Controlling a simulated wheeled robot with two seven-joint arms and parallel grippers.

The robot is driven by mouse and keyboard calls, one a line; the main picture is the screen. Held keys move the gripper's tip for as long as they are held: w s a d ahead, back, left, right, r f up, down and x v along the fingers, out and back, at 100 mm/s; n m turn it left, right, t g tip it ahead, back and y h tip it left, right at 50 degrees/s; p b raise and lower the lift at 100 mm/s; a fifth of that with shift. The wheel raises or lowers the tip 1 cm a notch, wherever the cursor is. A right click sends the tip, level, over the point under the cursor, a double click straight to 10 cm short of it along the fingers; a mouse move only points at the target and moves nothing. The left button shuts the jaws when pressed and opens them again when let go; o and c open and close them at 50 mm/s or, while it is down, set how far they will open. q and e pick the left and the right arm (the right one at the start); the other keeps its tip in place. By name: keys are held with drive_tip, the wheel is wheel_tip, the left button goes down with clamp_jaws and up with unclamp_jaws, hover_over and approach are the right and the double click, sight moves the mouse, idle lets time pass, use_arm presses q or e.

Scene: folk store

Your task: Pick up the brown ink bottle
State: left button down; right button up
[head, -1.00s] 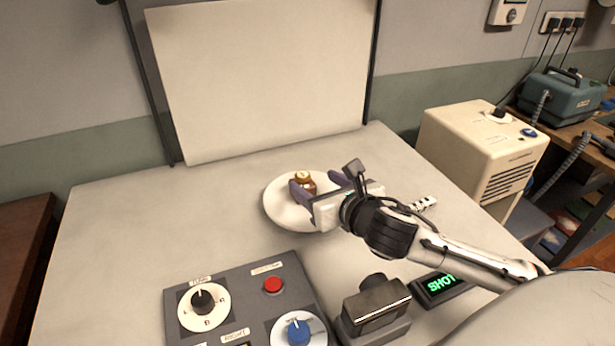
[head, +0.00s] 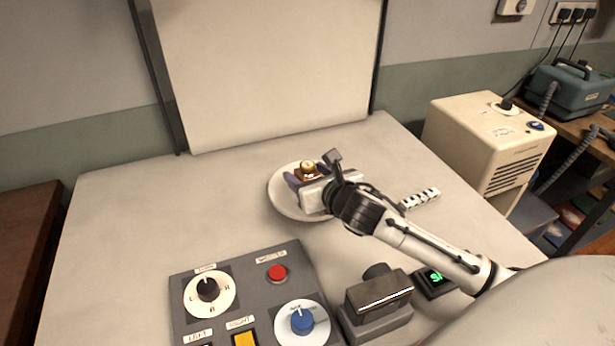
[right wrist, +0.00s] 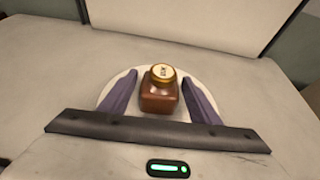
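The brown ink bottle (right wrist: 160,98) has a gold cap with a pale label on top. It stands upright on a round white plate (head: 283,205). The bottle also shows in the head view (head: 307,171), partly hidden by my right gripper (head: 305,181). In the right wrist view my right gripper (right wrist: 160,97) is open, with one purple finger on each side of the bottle. Small gaps show between the fingers and the bottle. My left gripper is in neither view.
A grey control panel (head: 240,275) with knobs and a red button lies at the table's front. A dark boxy device (head: 378,298) and a small green display (head: 436,279) are to its right. A striped black-and-white item (head: 420,199) lies right of the plate. The table's left side is clear.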

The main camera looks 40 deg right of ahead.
sight(306, 164)
drive_tip(key=c, duration=1)
wheel_tip(306, 164, up, 10)
drive_tip(key=shift+r, duration=0.1)
drive_tip(key=shift+w, duration=0.1)
